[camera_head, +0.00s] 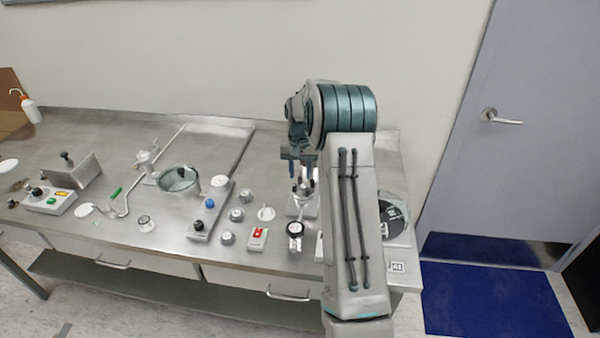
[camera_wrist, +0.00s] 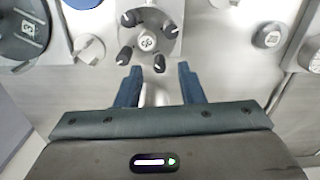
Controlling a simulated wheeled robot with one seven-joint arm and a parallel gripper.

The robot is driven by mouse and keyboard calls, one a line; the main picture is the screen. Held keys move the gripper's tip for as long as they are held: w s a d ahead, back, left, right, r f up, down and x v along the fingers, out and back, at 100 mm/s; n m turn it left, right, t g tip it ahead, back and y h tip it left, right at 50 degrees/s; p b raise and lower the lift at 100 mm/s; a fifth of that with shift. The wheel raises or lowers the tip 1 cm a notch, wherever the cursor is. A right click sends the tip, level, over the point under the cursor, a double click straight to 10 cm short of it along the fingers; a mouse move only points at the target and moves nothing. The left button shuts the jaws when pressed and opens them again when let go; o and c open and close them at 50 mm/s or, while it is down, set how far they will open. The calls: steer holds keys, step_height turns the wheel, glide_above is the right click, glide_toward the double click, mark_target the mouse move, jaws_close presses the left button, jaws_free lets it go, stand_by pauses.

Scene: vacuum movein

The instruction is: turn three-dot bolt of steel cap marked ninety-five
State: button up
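In the wrist view, a steel cap (camera_wrist: 148,40) sits in the top middle. A small number is on its raised centre, too small to read for sure. Several black bolts or knobs with pale marks ring it; one black bolt (camera_wrist: 159,62) is nearest my fingers. The dots on the bolts are too small to count. My gripper (camera_wrist: 158,76) is open, with its two blue fingers apart and just short of this bolt in the picture. Nothing is clearly held between them. In the head view my gripper (camera_head: 300,160) is over the right part of the bench, partly behind my arm.
A dark round disc (camera_wrist: 22,38) marked 3 lies left in the wrist view, and a grey knob (camera_wrist: 268,36) lies right.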

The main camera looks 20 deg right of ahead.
steer(key=shift+f, duration=0.95)
steer(key=shift+c, duration=0.3)
jaws_close()
steer(key=shift+f+m+b, duration=0.15)
steer(key=shift+m+b, duration=0.75)
steer(key=shift+b, duration=0.05)
steer(key=shift+m, duration=0.8)
steer(key=shift+r, duration=0.2)
steer(key=shift+o, duration=0.3)
jaws_free()
